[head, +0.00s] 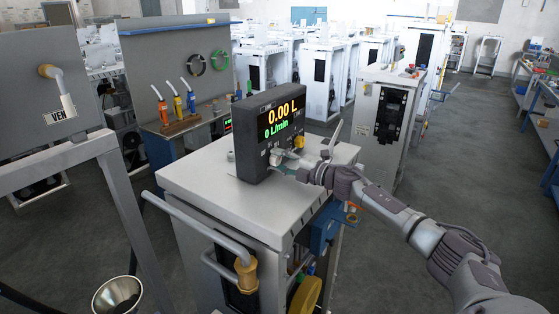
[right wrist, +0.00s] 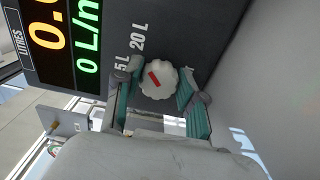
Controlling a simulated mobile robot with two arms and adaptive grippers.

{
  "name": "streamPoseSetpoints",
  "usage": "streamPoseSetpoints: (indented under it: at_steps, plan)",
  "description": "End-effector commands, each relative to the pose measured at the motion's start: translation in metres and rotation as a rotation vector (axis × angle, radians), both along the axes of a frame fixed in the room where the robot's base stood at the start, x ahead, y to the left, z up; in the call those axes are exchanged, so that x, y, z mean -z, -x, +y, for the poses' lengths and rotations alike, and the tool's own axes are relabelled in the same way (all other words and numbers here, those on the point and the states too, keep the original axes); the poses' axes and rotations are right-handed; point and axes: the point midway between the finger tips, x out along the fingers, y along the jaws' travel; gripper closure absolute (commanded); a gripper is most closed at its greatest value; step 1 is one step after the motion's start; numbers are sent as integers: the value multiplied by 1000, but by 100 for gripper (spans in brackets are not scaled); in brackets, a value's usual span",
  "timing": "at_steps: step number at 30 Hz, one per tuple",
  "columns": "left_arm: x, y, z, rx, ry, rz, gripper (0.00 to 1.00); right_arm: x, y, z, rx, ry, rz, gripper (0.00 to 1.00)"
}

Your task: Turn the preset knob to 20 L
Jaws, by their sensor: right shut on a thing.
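The dark dispenser display box (head: 268,136) stands on a white cabinet and reads 0.00 L and 0 L/min. The preset knob (right wrist: 158,82) is white with a scalloped edge and a red mark. In the right wrist view it sits beside the printed labels 5 L (right wrist: 122,63) and 20 L (right wrist: 138,37). The red mark points up-left, roughly between the two labels. My right gripper (right wrist: 160,88) is shut on the knob, one finger on each side. In the head view the right gripper (head: 300,163) covers the box's lower front. My left gripper is out of view.
The white cabinet top (head: 205,180) is clear left of the box. A metal bucket (head: 118,295) is at bottom left. Other cabinets stand behind.

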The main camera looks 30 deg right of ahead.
Motion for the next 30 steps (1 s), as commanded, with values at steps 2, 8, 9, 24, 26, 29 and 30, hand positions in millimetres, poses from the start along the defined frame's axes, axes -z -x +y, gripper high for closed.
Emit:
streamPoseSetpoints:
  at_steps: [2,8,9,24,26,29,30]
  plan:
    - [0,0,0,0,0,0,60,0,0,-1,3,-3,0,95]
    - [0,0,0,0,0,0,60,0,0,-1,2,-1,-1,35]
    - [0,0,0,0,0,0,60,0,0,-1,2,-1,-1,35]
    - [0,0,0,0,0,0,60,2,26,-12,1,3,4,35]
    - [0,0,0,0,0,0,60,3,36,-16,2,2,5,35]
    - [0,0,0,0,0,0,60,3,52,-22,2,2,6,35]
    - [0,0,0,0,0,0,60,3,58,-25,1,0,7,35]
